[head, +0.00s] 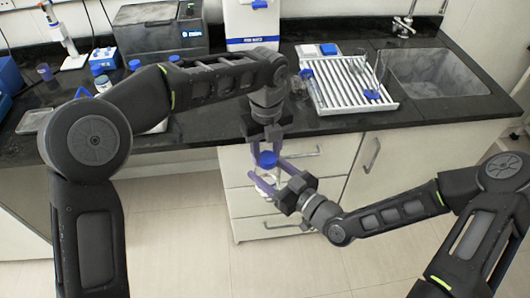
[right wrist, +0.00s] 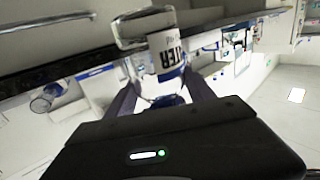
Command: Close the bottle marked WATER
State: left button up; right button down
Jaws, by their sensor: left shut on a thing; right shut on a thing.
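The bottle is clear with a white label; it shows in the right wrist view (right wrist: 165,60), where the letters TER can be read, and low in the head view (head: 267,181). My right gripper (head: 264,172) is shut on it, one finger on each side, and holds it in the air in front of the counter. A blue cap (head: 267,160) is between the fingers of my left gripper (head: 266,154), which points down and is shut on it. The cap is directly over the bottle. Fingers hide the neck, so I cannot tell whether the cap touches it.
The black counter (head: 215,141) runs behind my grippers, above white drawers and cupboards (head: 333,159). On it are a white drying rack (head: 345,88), a dark machine (head: 158,40) and several blue-capped bottles at the left. A sink (head: 436,72) is at the right.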

pick_arm(q)
jog(key=m, duration=0.5)
jog(key=shift+d+m, duration=0.15)
jog(key=shift+m, duration=0.25)
jog(key=m, duration=0.6)
jog(key=shift+d+m, duration=0.25)
jog(key=shift+m, duration=0.15)
jog(key=o, duration=1.3)
jog(key=shift+r, duration=2.2)
